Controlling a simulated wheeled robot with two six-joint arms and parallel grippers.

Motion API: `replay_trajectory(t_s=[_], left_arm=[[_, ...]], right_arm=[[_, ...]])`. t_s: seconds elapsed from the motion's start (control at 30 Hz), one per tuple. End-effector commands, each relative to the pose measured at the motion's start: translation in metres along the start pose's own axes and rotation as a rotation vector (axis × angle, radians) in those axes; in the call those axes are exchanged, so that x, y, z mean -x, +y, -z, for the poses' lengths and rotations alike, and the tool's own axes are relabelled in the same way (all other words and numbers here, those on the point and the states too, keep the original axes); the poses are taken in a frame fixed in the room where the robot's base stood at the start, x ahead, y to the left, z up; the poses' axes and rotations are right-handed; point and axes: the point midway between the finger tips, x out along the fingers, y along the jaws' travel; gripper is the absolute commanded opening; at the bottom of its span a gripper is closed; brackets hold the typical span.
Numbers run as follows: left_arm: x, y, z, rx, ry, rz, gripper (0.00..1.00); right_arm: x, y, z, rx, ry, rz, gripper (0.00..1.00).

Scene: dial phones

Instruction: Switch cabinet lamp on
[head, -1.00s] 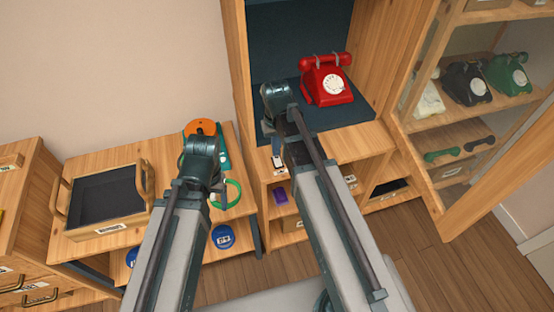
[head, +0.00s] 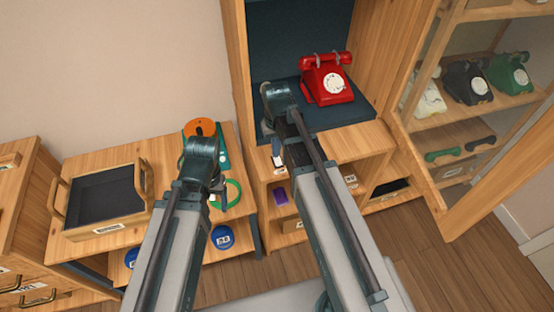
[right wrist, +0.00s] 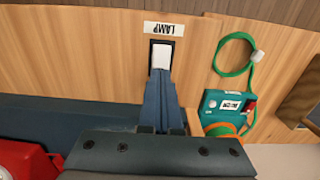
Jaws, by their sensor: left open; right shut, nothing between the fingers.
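The lamp switch is a white rocker (right wrist: 161,56) in a dark frame, on the wooden cabinet front beside an upside-down LAMP label (right wrist: 164,29) in the right wrist view. My right gripper (right wrist: 158,82) is shut and empty. Its fingertips are at the lower edge of the rocker; I cannot tell whether they touch it. In the head view my right gripper (head: 270,130) is in front of the open cabinet bay, and my arm hides part of the front. My left gripper (head: 216,192) is open, over the low bench. I cannot tell whether the lamp is lit.
A red dial phone (head: 326,80) stands on the dark bay floor, right of my right gripper. A glass-doored cabinet (head: 487,190) with more phones stands at the right. A teal box (right wrist: 226,106) with a green cable (right wrist: 219,55) shows in the right wrist view. A tray (head: 151,208) is at the left.

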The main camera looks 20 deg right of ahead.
Motion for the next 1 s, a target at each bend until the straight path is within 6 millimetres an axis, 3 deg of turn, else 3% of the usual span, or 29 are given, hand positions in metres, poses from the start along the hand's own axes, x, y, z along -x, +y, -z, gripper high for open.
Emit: replay_trajectory(t_s=[0.57, 1.0], left_arm=[[-0.006, 0.001, 0.0, 0.0, 0.0, 0.0, 0.72], [0.023, -0.002, -0.001, 0.0, 0.0, 0.0, 0.72]], right_arm=[[-0.006, 0.0, 0.0, 0.0, 0.0, 0.0, 0.0], [0.023, 0.0, 0.0, 0.0, 0.0, 0.0, 0.0]])
